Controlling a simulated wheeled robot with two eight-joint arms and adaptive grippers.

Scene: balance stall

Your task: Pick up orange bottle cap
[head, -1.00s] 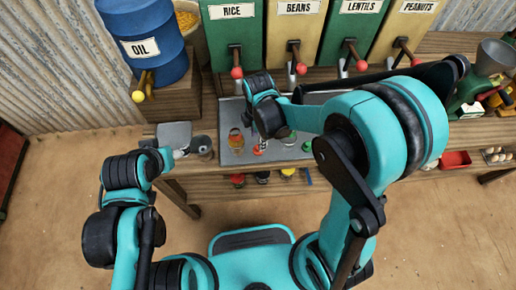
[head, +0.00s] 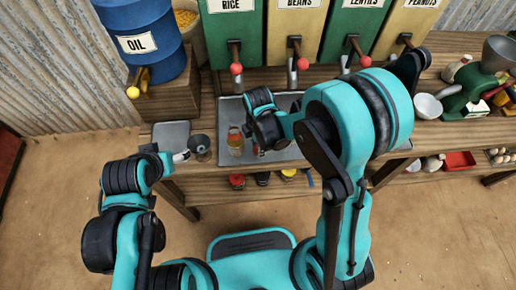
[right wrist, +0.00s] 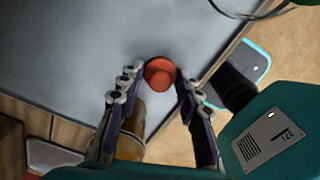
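The orange bottle cap (right wrist: 160,72) is round and red-orange and shows on the grey tray (right wrist: 90,45) in the right wrist view. My right gripper (right wrist: 158,98) is open, with one finger on each side of the cap near the fingertips. I cannot tell whether either finger touches it. In the head view my right gripper (head: 257,146) is low over the tray and largely hidden by its own wrist. A bit of red shows beside it. My left gripper (head: 182,156) is at the tray's left, beside a grey cup; its fingers are too small to read.
A bottle with amber contents (head: 236,141) stands just left of my right gripper; it also shows beside the left finger (right wrist: 132,132). The grey cup (head: 199,146) is near my left gripper. Dispensers with red-knobbed levers line the back. A white bowl (head: 428,106) stands right.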

